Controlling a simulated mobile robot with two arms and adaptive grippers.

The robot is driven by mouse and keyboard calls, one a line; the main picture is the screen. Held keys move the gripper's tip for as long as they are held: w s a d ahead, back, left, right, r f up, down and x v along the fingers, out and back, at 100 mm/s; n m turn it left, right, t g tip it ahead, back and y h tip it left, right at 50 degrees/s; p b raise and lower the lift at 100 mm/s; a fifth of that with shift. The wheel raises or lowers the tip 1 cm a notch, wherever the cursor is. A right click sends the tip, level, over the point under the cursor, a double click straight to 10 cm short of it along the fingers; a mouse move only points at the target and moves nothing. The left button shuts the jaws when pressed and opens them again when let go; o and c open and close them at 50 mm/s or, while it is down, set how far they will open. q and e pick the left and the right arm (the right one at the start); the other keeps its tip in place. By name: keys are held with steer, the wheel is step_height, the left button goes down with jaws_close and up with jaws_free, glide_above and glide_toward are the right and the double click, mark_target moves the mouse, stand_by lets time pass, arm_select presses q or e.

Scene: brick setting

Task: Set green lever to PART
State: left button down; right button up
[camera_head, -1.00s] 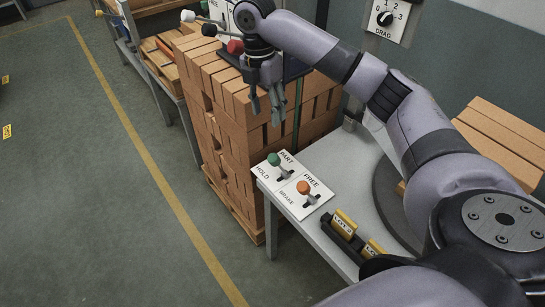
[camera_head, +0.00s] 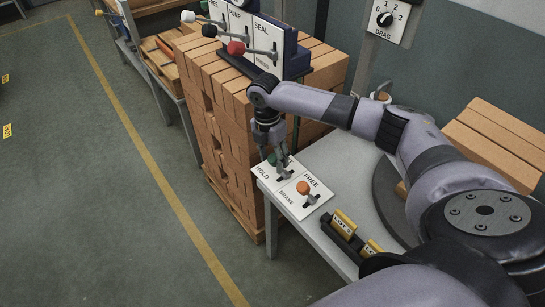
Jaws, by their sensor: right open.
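The green lever (camera_head: 272,159) stands on a white label plate (camera_head: 289,210) at the left end of the grey bench. HOLD shows on the left of its slot; the PART label is hidden behind my gripper. My right gripper (camera_head: 282,172) points down at the green lever, with its open fingers at the knob. I cannot tell whether they touch it. The exact lean of the lever is partly hidden. An orange-knobbed lever (camera_head: 303,188) stands beside it, between the words FREE and BRAKE. My left gripper is not in view.
Yellow-tagged blocks (camera_head: 345,221) sit in a black holder near the bench's front edge. A stack of bricks (camera_head: 215,130) stands behind the bench. A panel with white, black and red levers (camera_head: 250,40) stands beyond.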

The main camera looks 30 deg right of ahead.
steer(key=shift+f, duration=0.1)
steer(key=shift+c, duration=0.5)
jaws_close()
stand_by(0.4)
